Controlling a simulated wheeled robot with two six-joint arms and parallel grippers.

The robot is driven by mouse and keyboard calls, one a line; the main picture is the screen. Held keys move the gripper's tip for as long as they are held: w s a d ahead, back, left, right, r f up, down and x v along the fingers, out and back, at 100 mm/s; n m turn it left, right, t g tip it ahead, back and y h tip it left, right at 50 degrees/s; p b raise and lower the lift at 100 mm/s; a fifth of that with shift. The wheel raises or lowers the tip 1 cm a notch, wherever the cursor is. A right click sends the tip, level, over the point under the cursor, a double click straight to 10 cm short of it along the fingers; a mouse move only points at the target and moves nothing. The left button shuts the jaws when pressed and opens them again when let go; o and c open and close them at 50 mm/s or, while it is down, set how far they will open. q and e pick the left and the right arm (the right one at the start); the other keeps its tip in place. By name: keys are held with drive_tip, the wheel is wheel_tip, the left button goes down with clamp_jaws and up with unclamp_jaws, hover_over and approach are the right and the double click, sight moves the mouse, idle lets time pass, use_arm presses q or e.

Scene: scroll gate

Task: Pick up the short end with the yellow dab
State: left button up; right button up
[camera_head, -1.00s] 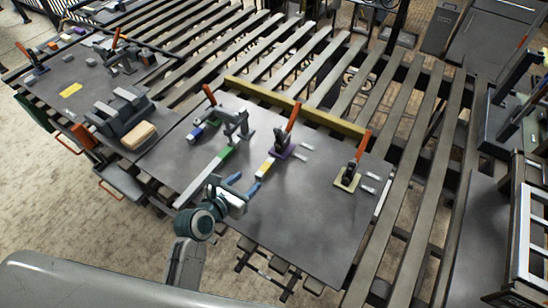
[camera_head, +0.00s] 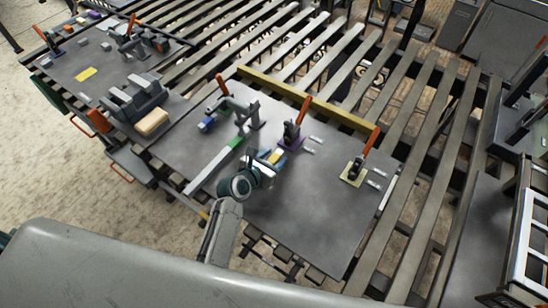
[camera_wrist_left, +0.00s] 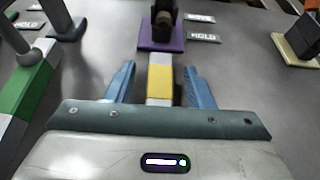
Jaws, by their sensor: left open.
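The short end with the yellow dab (camera_wrist_left: 160,78) is a light bar with a yellow band. It lies on the grey worktop in front of a purple-based clamp (camera_wrist_left: 161,35). In the head view its yellow part (camera_head: 275,157) shows just past my left gripper (camera_head: 267,159), which partly hides it. In the left wrist view the blue fingers of my left gripper (camera_wrist_left: 160,72) are open, one on each side of the bar, with gaps showing. A longer bar with a green band (camera_head: 218,161) lies to the left. My right gripper is not in view.
A grey post fixture (camera_head: 248,117) stands behind the green-banded bar. A clamp on a yellowish base (camera_head: 353,172) stands to the right, and a yellow beam (camera_head: 305,97) runs along the back. The front right of the worktop (camera_head: 310,220) is bare.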

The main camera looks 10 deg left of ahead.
use_arm(q)
drive_tip(key=shift+w+f, duration=0.1)
drive_tip(key=shift+w, duration=0.15)
drive_tip(key=shift+s, duration=0.1)
clamp_jaws()
